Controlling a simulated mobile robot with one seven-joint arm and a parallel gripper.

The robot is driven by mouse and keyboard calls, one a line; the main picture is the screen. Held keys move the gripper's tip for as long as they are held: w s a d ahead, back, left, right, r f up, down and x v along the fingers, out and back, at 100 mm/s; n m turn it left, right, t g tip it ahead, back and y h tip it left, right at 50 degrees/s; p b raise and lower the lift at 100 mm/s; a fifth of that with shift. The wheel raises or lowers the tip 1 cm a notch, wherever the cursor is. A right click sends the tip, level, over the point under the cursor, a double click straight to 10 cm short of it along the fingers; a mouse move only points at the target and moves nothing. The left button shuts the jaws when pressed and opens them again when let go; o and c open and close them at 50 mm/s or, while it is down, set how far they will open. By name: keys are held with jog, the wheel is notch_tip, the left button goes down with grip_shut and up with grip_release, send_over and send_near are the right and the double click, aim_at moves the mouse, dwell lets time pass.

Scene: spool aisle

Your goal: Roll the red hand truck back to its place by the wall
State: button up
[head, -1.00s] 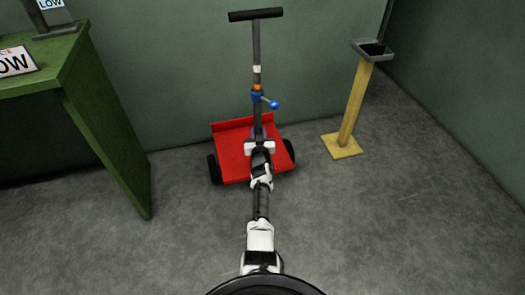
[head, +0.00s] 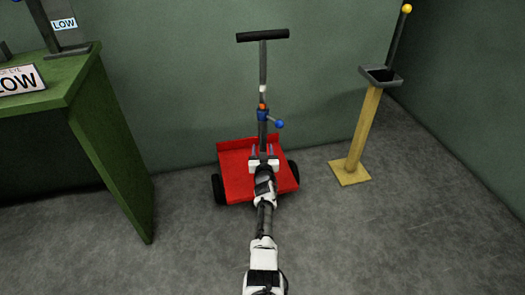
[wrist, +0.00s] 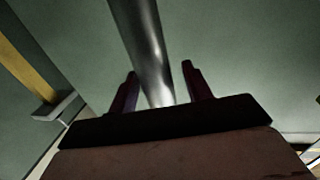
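The red hand truck (head: 236,180) stands upright close to the green back wall, its red platform on dark wheels. Its grey pole (head: 263,70) rises to a black T-shaped handle (head: 262,35), with a blue and orange clamp and blue knob partway up. My gripper (head: 263,152) is low at the pole, above the platform. Its two fingers stand apart on either side of the pole. In the wrist view the pole (wrist: 146,45) runs between the spread fingers of my gripper (wrist: 160,88), with gaps showing on both sides.
A green table (head: 80,72) with LOW signs stands at the left. A yellow post (head: 363,135) with a grey tray top and a yellow-knobbed lever stands at the right. Grey floor (head: 400,240) is clear in front and at the right.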

jog(key=shift+s, duration=0.1)
jog(key=s+d+p, duration=0.1)
jog(key=s+p, duration=0.7)
jog(key=s, duration=0.5)
jog(key=shift+s+d, duration=0.25)
jog(key=shift+d, duration=0.1)
